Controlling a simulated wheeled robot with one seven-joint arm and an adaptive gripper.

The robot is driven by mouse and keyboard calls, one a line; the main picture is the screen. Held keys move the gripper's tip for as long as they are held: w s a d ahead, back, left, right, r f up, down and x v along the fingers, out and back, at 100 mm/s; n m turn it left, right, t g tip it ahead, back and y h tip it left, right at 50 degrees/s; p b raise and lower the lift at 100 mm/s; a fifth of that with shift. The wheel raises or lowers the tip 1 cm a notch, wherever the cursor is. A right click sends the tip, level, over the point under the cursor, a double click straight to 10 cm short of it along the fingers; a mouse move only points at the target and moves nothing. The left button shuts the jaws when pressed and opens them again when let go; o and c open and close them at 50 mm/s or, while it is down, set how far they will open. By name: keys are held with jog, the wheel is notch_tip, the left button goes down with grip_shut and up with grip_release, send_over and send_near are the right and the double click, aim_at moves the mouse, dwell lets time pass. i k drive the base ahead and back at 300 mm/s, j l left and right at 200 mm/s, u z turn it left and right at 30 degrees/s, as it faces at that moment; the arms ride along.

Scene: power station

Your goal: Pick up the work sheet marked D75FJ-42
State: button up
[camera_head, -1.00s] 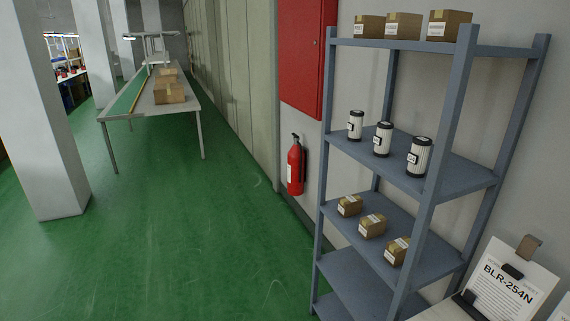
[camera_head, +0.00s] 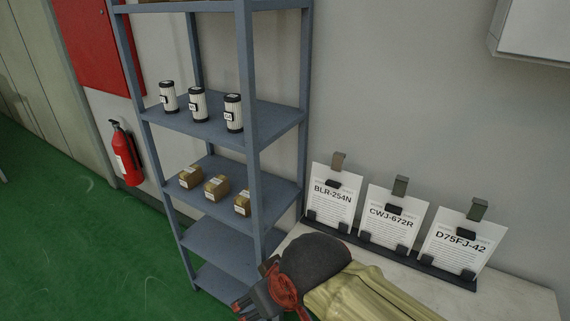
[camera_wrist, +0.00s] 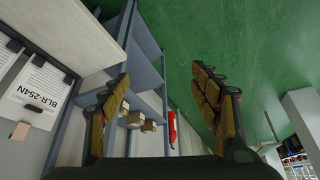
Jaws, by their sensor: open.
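The work sheet marked D75FJ-42 (camera_head: 458,243) stands tilted back in a dark holder at the right end of a row of three sheets, with a greenish-grey clip at its top. My gripper (camera_head: 262,292) is in front of the shelf, left of the sheets and well apart from the D75FJ-42 sheet. In the wrist view my gripper (camera_wrist: 165,95) is open with nothing between its fingers, pointing towards the shelf and the floor. The D75FJ-42 sheet is not seen in the wrist view.
Sheets CWJ-672R (camera_head: 390,218) and BLR-254N (camera_head: 331,197) stand left of it on the pale table (camera_head: 510,293). BLR-254N also shows in the wrist view (camera_wrist: 38,92). A blue-grey shelf (camera_head: 247,60) holds filters and small boxes. A wall cabinet (camera_head: 535,35) hangs upper right.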

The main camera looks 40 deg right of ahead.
aim_at(457, 241)
jog(key=z, duration=2.55)
jog(key=k+j+u, duration=0.1)
jog(key=j, duration=0.15)
jog(key=j+u, duration=0.15)
jog(key=k+j, duration=0.05)
jog(key=j, duration=0.1)
